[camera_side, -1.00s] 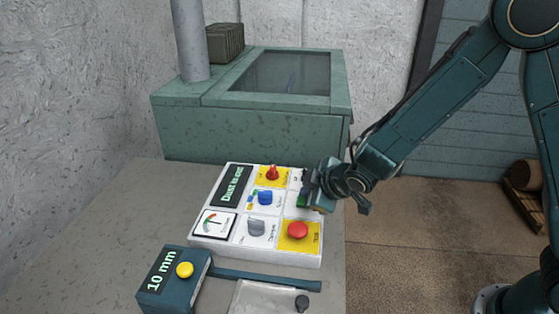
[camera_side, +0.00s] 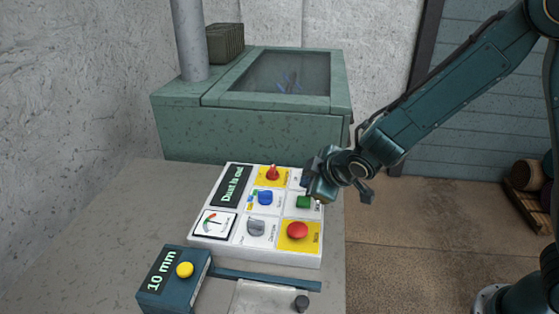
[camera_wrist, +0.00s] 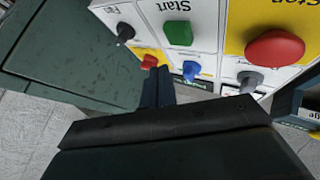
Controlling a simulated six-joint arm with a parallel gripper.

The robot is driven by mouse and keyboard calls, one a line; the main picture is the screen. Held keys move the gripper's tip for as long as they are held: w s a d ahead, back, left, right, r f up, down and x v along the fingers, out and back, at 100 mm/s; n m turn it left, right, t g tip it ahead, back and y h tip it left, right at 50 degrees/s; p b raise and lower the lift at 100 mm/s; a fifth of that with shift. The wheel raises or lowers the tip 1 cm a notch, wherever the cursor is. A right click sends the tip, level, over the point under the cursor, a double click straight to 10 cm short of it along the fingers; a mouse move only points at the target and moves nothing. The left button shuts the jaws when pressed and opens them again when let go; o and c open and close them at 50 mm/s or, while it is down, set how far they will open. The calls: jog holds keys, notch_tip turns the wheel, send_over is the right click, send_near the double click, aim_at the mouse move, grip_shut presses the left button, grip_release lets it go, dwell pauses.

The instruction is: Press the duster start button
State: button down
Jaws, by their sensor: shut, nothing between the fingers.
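The green start button (camera_side: 303,201) sits on the right side of the white control panel (camera_side: 267,223). It stands out clear in the side view. In the wrist view the green button (camera_wrist: 178,33), labelled Start, is beyond my fingertips and a little to the right. My gripper (camera_side: 306,180) is shut and empty, close to the panel's right edge and just behind the green button in the side view. Its fingers (camera_wrist: 158,78) point toward the panel in the wrist view, and they appear apart from the button.
The panel also has a red stop button (camera_side: 297,230), a red switch (camera_side: 272,173), a blue knob (camera_side: 265,198) and a grey knob (camera_side: 256,228). A green cabinet (camera_side: 250,135) stands behind. A blue box with a yellow button (camera_side: 185,269) is in front.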

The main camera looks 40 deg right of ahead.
aim_at(310, 203)
jog(key=shift+r, duration=1.35)
jog(key=shift+s+d+r, duration=0.2)
jog(key=shift+r, duration=0.1)
jog(key=s+d+r+m+g, duration=0.1)
jog(key=s+d+r+m, duration=0.1)
jog(key=s, duration=0.7)
jog(key=s+d+r+m+g, duration=0.1)
jog(key=s+d+r+m, duration=0.2)
jog(key=s+r, duration=0.3)
jog(key=s+d+r+m+g, duration=0.1)
jog(key=s+d+r+m, duration=0.2)
jog(key=s, duration=1)
jog(key=shift+s+d+r+g, duration=0.15)
jog(key=shift+d+r+g, duration=0.15)
jog(key=shift+d+r, duration=0.35)
jog(key=shift+a, duration=0.1)
